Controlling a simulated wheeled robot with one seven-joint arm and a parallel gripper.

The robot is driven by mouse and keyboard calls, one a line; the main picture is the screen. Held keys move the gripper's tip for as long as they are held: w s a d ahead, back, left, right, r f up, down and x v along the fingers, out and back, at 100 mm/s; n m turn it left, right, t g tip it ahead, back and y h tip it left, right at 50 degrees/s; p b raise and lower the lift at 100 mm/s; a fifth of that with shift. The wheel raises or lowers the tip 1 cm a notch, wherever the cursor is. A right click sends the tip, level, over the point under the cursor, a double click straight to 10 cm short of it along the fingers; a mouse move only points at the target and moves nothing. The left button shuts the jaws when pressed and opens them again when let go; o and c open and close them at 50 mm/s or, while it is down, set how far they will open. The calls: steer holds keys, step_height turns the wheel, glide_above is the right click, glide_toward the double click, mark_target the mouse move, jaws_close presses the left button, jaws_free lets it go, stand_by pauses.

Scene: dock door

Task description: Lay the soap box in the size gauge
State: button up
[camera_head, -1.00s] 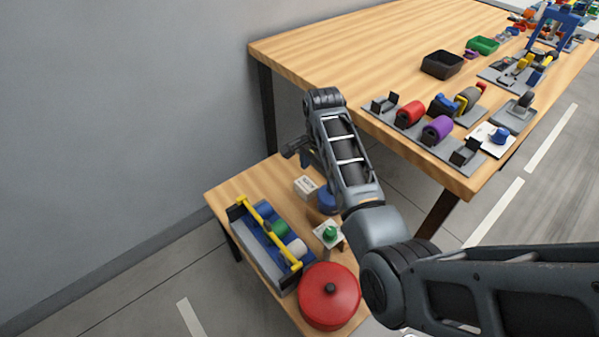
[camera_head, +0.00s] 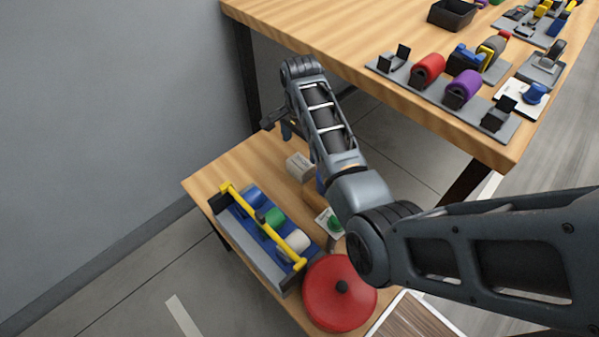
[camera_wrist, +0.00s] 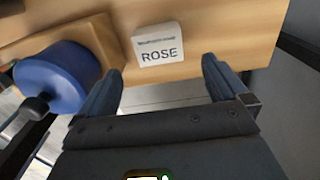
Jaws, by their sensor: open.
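The soap box, a small white box marked ROSE (camera_wrist: 158,45), lies on the low wooden table. In the head view it shows as a small pale box (camera_head: 299,166) beside my arm. My gripper (camera_wrist: 160,82) is open and empty, with the box ahead of its two blue-grey fingers and apart from them. In the head view my gripper (camera_head: 284,128) is partly hidden by my wrist, near the table's far edge. I cannot tell for sure which thing is the size gauge; a grey plate with black upright brackets (camera_head: 420,95) on the high table holds red and purple rolls.
A blue round thing with a black knob (camera_wrist: 55,78) stands left of the box by a raised wooden block (camera_wrist: 95,35). A yellow-handled tote (camera_head: 235,240) and a red round lidded pot (camera_head: 325,300) crowd the low table. The high table's edge (camera_head: 400,110) is to the right.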

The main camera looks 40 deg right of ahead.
mark_target(300, 162)
step_height(300, 162, down, 9)
steer(key=shift+a+f+b, duration=0.1)
steer(key=shift+a+b, duration=0.05)
steer(key=shift+b, duration=1)
steer(key=shift+s, duration=0.1)
steer(key=c, duration=1.2)
